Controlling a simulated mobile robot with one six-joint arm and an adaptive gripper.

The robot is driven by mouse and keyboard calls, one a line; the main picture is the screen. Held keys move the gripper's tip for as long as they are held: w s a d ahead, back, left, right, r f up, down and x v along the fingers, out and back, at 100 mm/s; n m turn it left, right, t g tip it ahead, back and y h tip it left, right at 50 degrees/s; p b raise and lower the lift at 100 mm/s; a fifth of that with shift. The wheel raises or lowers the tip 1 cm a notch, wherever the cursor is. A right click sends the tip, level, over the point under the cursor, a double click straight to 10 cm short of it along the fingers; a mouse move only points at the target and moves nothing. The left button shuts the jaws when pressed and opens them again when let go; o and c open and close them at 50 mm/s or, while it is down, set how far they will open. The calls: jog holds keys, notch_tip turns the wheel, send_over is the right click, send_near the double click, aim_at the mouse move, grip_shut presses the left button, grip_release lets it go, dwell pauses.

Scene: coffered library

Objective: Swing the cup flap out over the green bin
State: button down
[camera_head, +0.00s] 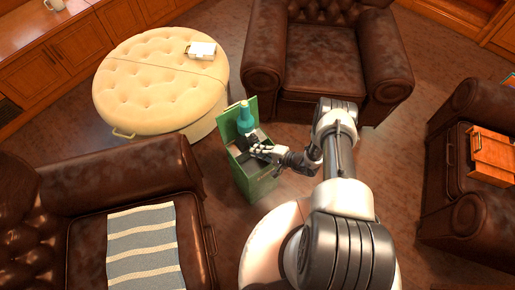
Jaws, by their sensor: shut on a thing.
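The green bin (252,180) stands on the carpet in the middle of the view. A green panel (229,119), which looks like its raised flap or lid, stands up at the bin's back edge. A teal bottle-shaped thing (246,121) is upright over the bin, in front of the panel. My gripper (252,142) is shut on its lower part, above the bin's opening. The fingers hide its bottom end. I cannot make out a separate cup flap.
A round cream tufted ottoman (150,85) with a small white box (201,50) is behind left. Brown leather armchairs stand at the back (322,60) and right (455,215). A leather seat with a striped blanket (143,250) is at left front.

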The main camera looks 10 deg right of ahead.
jog(key=shift+r+m+g+h+p, duration=0.45)
jog(key=shift+r+g+h, duration=0.35)
jog(key=shift+r+g, duration=0.55)
jog(key=shift+r+m+g+h+p, duration=0.4)
jog(key=shift+r+g+h, duration=0.45)
jog(key=shift+g, duration=0.9)
jog(key=shift+r, duration=0.1)
jog(key=c, duration=1.7)
grip_release()
jog(key=shift+r, duration=0.1)
jog(key=v, duration=0.8)
